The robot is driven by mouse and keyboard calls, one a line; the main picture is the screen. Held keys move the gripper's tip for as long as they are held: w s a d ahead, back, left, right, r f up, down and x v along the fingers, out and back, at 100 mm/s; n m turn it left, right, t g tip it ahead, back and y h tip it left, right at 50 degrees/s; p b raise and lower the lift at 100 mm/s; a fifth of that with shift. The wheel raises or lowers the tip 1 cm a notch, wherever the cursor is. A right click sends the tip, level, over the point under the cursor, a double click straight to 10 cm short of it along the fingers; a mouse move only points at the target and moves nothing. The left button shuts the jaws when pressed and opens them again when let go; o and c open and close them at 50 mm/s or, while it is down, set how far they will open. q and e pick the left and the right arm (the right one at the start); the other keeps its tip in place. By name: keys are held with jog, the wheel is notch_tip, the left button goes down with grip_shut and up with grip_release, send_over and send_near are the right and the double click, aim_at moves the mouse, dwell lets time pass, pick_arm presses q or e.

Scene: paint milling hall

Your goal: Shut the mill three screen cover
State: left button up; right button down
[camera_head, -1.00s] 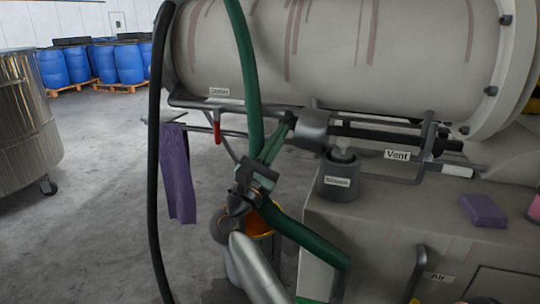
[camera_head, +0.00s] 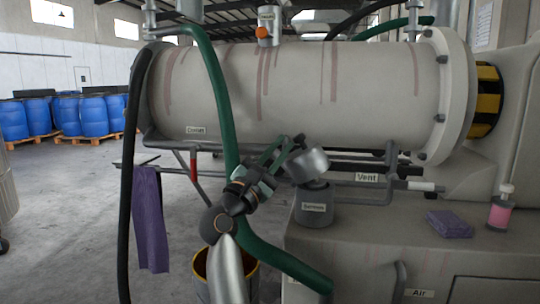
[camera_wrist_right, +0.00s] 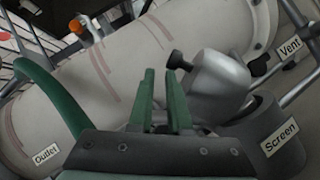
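The grey screen cover (camera_head: 309,165) is a round cap tilted above the dark grey housing (camera_head: 314,214) labelled Screen. In the right wrist view the cover (camera_wrist_right: 218,88) shows dark knobs, and the housing (camera_wrist_right: 268,135) lies below it at the right. The cover is not flat on the housing; I cannot tell whether its edge touches it. My right gripper (camera_head: 284,153) is just left of the cover. In the wrist view its two green fingers (camera_wrist_right: 160,78) are apart with nothing seen between them, beside the cover's left side. My left gripper is not in view.
The mill's large drum (camera_head: 290,90) stands behind. A green hose (camera_head: 214,80) and a black hose (camera_head: 130,170) hang near my arm. A purple cloth (camera_head: 149,215) hangs at the left.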

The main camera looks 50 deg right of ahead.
aim_at(305, 151)
jog(key=shift+s+d+r, duration=0.3)
jog(key=shift+s+r, duration=0.2)
jog(key=shift+s, duration=0.2)
jog(key=shift+s+d, duration=0.25)
jog(key=shift+s, duration=0.15)
jog(key=shift+s+d+f, duration=0.15)
jog(key=shift+s+d, duration=0.2)
jog(key=shift+s, duration=0.25)
jog(key=shift+s+d+f, duration=0.1)
jog(key=shift+s+d, duration=0.2)
jog(key=shift+s, duration=0.3)
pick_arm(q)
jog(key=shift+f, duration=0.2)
pick_arm(e)
jog(key=shift+f, duration=0.1)
